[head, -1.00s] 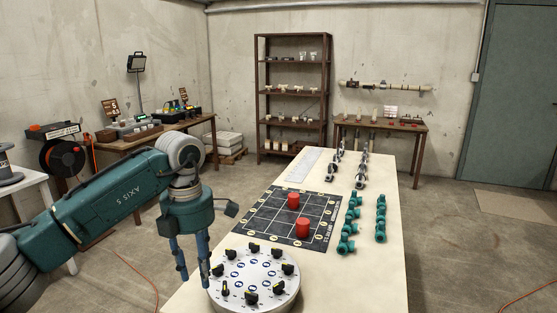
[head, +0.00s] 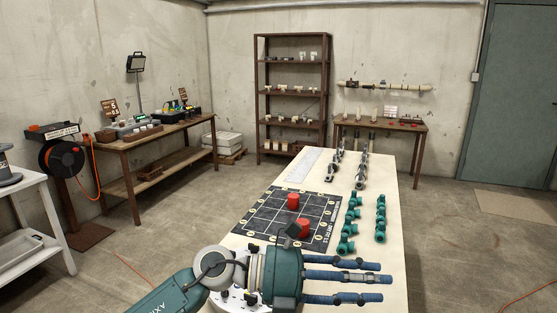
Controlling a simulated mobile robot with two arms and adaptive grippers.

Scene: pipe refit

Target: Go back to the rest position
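My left gripper (head: 372,280) is low at the bottom of the head view, over the near part of the cream table (head: 393,225). Its blue fingers point to the right, lie spread apart and hold nothing. My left arm comes in from the bottom left. The white round dial plate (head: 230,299) with black knobs is mostly hidden behind my arm and gripper. A black gridded mat (head: 262,222) lies beyond it. Two red cylinders, a far one (head: 293,201) and a near one (head: 304,226), stand on the mat. My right gripper does not show.
Two rows of teal pipe fittings (head: 380,217) stand right of the mat, with metallic parts (head: 361,171) farther back. A wooden workbench (head: 150,144) and an orange cable reel (head: 66,158) are at the left. A shelf (head: 292,95) stands at the back wall. The floor at right is mostly clear.

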